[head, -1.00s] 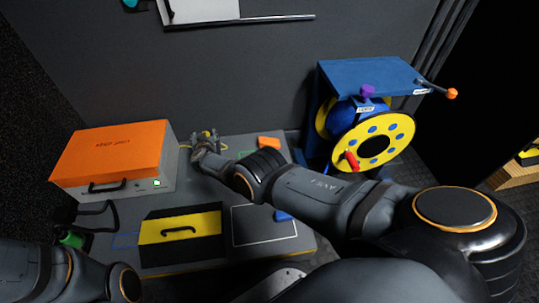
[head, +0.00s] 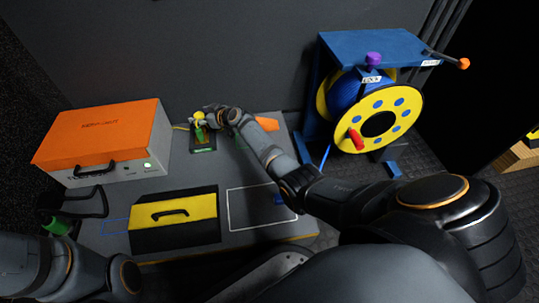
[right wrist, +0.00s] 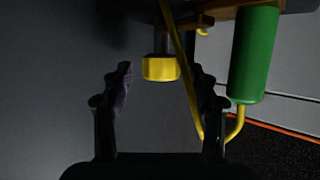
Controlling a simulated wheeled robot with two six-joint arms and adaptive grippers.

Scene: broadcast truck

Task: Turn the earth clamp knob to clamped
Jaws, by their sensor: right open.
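The earth clamp knob (head: 199,116) is a small yellow knob on a small dark stand with a green part, at the back of the grey bench. In the right wrist view the yellow knob (right wrist: 160,68) hangs between the open fingers, at about fingertip height, with gaps on both sides. A green cylinder (right wrist: 255,55) is to its right. My right gripper (head: 216,116) is open, just right of the knob in the head view.
A yellow cable (right wrist: 183,65) runs close by the right finger. An orange-topped case (head: 105,135) stands left of the clamp, and a yellow-and-black case (head: 175,212) lies in front. A blue cable reel stand (head: 370,48) is at the right.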

